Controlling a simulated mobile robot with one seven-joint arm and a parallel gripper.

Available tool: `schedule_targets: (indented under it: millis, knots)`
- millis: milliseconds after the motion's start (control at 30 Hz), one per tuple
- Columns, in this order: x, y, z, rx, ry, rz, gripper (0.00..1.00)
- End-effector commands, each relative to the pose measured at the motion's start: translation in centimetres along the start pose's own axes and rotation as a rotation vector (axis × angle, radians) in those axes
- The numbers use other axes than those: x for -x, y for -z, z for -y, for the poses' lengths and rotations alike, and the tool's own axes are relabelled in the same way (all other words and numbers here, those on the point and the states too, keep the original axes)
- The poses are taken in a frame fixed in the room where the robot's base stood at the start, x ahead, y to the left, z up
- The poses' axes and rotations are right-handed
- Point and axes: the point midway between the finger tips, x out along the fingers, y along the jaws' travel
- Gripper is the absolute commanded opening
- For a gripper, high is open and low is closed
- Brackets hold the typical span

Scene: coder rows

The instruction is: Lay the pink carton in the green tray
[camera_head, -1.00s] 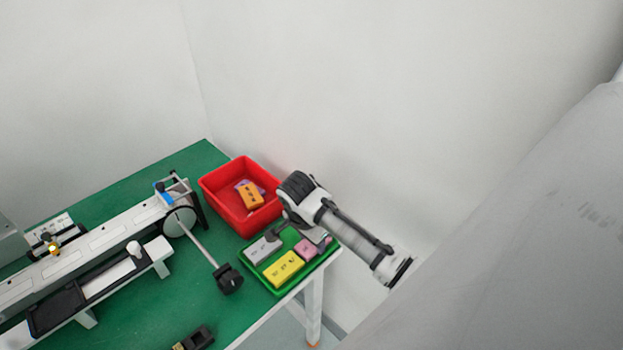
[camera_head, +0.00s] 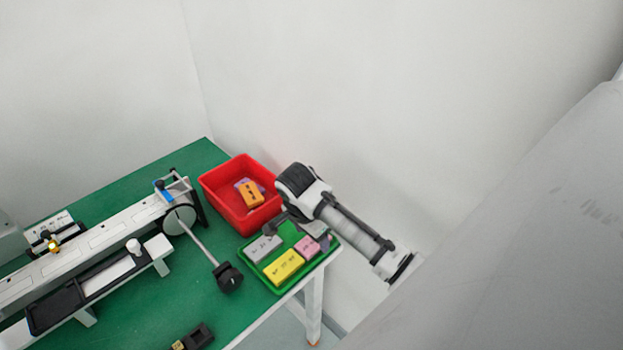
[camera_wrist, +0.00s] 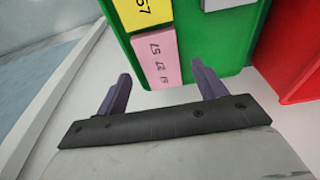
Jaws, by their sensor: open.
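The pink carton (camera_head: 307,246) lies in the green tray (camera_head: 277,293) near the tray's right end, beside a yellow carton (camera_head: 283,266) and a grey carton (camera_head: 263,248). In the wrist view the pink carton (camera_wrist: 157,60) lies flat against the tray's edge, with the green tray floor (camera_wrist: 205,45) bare beside it. My gripper (camera_wrist: 160,84) is open and empty, its two purple fingers spread to either side of the pink carton's near end and apart from it. In the head view my arm hides the fingertips and part of the tray's far side.
A red bin (camera_head: 227,208) holding an orange carton (camera_head: 252,194) and a purple thing stands behind the tray. A long white machine (camera_head: 95,262) with a black knob (camera_head: 229,278) fills the table's left part. The wall is close behind the table.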

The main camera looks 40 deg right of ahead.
Motion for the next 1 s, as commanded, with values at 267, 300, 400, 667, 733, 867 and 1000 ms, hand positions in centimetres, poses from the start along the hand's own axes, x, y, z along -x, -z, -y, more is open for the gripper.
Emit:
schedule_targets:
  millis: [267, 300, 400, 667, 733, 867, 1000]
  knots:
    - [6.3, -0.1, 0.2, 0.005, 0.009, -0.004, 0.7]
    - [7.4, 0.0, 0.2, 0.004, 0.007, -0.007, 0.7]
    - [9.5, 0.0, 0.1, 0.004, 0.006, -0.009, 0.7]
    - [11.9, 0.0, 0.2, 0.002, 0.007, -0.005, 0.7]
    - [12.1, 0.0, 0.2, 0.002, 0.007, -0.005, 0.7]
    - [12.2, -0.1, 0.2, 0.002, 0.007, -0.003, 0.7]
    - [12.4, -0.5, 1.0, 0.025, 0.032, -0.005, 0.7]
